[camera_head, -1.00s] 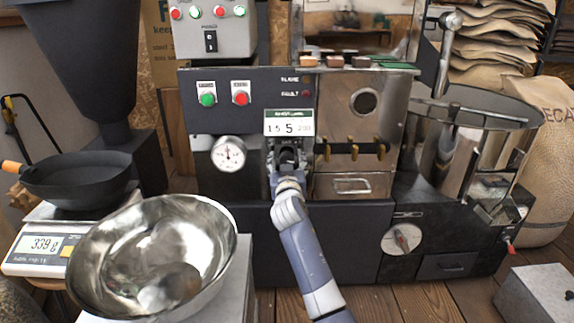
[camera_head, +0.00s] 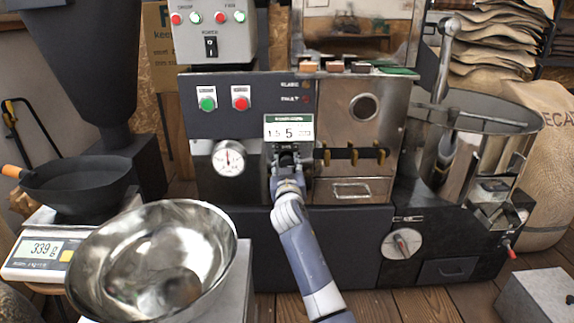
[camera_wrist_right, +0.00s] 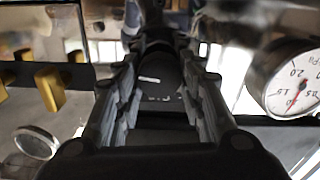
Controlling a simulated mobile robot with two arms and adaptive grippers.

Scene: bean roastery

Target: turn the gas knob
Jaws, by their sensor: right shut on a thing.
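The gas knob (camera_wrist_right: 164,72) is dark and round, with a short white mark, and shows between my fingers in the right wrist view. My right gripper (camera_head: 287,160) is at the roaster front, just below the green-topped display (camera_head: 289,130), and is shut on the knob. The gripper hides most of the knob in the head view. The white pressure gauge (camera_head: 228,158) is just left of the gripper; it also shows at the right of the right wrist view (camera_wrist_right: 290,80). My left gripper is not in view.
Brass levers (camera_head: 353,154) stick out right of my gripper. Green (camera_head: 207,98) and red (camera_head: 240,97) buttons sit above left. A steel bowl (camera_head: 152,262) stands at front left, near a scale (camera_head: 38,248). A grey box (camera_head: 538,295) lies at right on the open floor.

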